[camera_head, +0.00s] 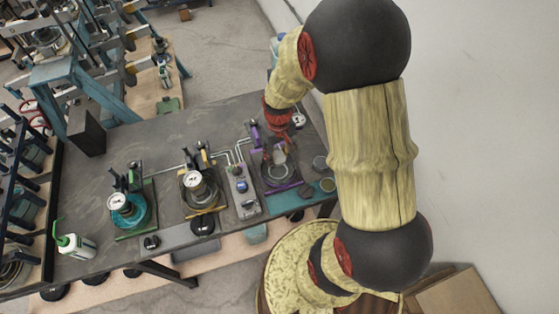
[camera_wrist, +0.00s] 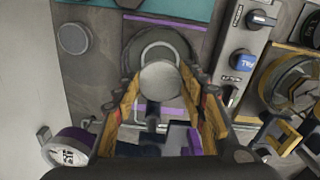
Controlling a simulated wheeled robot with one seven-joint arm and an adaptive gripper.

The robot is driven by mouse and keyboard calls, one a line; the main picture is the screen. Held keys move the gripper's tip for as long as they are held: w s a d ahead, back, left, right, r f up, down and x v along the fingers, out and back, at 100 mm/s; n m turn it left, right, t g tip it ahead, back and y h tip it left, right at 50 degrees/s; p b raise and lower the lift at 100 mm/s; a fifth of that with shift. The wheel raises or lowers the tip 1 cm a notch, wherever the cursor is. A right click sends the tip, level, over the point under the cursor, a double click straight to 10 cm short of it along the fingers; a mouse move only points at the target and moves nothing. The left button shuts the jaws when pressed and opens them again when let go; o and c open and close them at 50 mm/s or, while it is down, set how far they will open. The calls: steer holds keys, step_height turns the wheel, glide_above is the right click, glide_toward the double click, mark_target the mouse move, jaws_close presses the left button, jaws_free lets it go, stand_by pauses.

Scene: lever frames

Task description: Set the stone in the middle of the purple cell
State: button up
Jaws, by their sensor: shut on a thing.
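The stone, a pale grey rounded piece (camera_wrist: 160,81), sits between the two fingers of my gripper (camera_wrist: 165,88) in the wrist view. In the head view the stone (camera_head: 279,156) shows small and pale between the fingers of my gripper (camera_head: 277,150). The purple cell has a purple edge strip (camera_wrist: 168,22) and a dark round plate with a light ring (camera_wrist: 136,50). In the head view its purple edge (camera_head: 283,188) lies at the table's right end. The stone appears over the plate. Whether it touches the plate I cannot tell.
A control box (camera_head: 243,191) with knobs stands left of the purple cell. A yellow-edged cell (camera_head: 203,211) and a green-edged cell (camera_head: 135,233), each with a gauge, are farther left.

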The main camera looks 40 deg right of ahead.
mark_target(279, 173)
steer(key=shift+f+b, duration=2.7)
steer(key=shift+f, duration=1.2)
steer(key=shift+s+a+f, duration=0.1)
steer(key=shift+s+f, duration=0.15)
steer(key=shift+f, duration=0.1)
steer(key=o, duration=1.2)
steer(key=shift+w, duration=0.1)
steer(key=shift+o, duration=0.3)
steer(key=shift+w+r, duration=0.1)
steer(key=shift+r, duration=0.4)
step_height(279, 173, up, 11)
